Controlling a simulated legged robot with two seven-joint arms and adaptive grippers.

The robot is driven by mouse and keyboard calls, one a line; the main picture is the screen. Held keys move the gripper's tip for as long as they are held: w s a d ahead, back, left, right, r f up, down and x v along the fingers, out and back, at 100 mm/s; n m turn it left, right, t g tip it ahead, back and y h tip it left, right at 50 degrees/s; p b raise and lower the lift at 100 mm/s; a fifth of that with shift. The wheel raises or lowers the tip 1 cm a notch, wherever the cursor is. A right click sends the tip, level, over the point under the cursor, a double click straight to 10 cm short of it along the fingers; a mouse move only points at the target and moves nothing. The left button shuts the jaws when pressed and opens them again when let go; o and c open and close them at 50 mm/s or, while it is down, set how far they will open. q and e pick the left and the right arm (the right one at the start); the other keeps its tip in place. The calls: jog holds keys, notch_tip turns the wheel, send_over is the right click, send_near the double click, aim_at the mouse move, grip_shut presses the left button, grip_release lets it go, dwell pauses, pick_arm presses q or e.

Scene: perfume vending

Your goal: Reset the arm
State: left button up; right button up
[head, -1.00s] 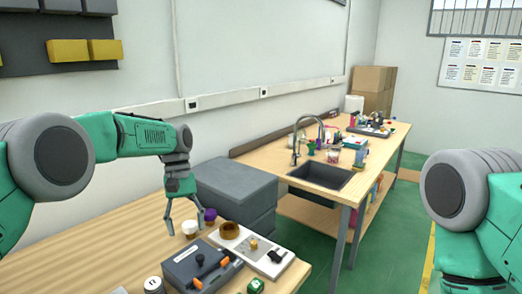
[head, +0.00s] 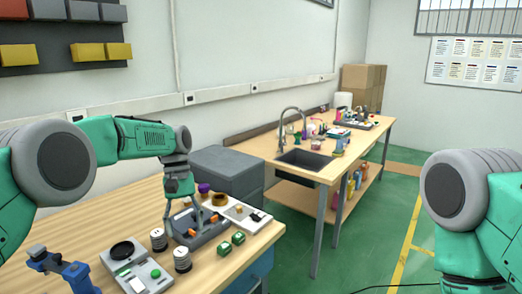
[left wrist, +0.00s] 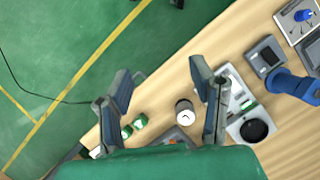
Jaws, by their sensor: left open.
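My left arm reaches in from the left, and its gripper (head: 182,222) hangs down over the near wooden table (head: 110,222). Its two fingers are spread and nothing is between them. In the left wrist view the gripper (left wrist: 160,88) also shows open, its fingers apart above the table edge. In the head view the fingers overlap a dark tray with orange parts (head: 208,228); I cannot tell if they touch it. My right arm shows only as a green and grey link at the right edge, with its gripper out of view.
Labelled white-and-black jars (head: 182,260), green cubes (head: 238,238), a grey device with a black dish (head: 137,268) and a blue tool (head: 62,268) crowd the table. A grey box (head: 228,172) stands behind. A sink table (head: 322,165) is farther off. Green floor lies open at right.

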pick_arm(q)
jog(key=s+a+f+m+t+b, duration=0.1)
jog(key=s+f+b, duration=0.3)
jog(key=f, duration=0.7)
jog(key=s+f+b, duration=0.2)
jog(key=s+f, duration=0.4)
jog(key=f, duration=0.6)
jog(key=s+a+f+m+t+b, duration=0.1)
jog(key=s+f+b, duration=0.3)
jog(key=f, duration=0.7)
jog(key=s+a+f+m+t+y+b, duration=0.1)
jog(key=s+a+f+b, duration=0.1)
jog(key=s+f, duration=0.45)
jog(key=s+a+f+m+b, duration=0.1)
jog(key=s+a+f+b, duration=0.15)
jog(key=s, duration=0.65)
jog(key=s+a+m+t+b, duration=0.1)
jog(key=s+a+b, duration=0.1)
jog(key=s, duration=1)
jog(key=shift+a+r+t+y+b, duration=0.3)
jog(key=shift+a+r+t, duration=0.1)
jog(key=shift+a, duration=0.15)
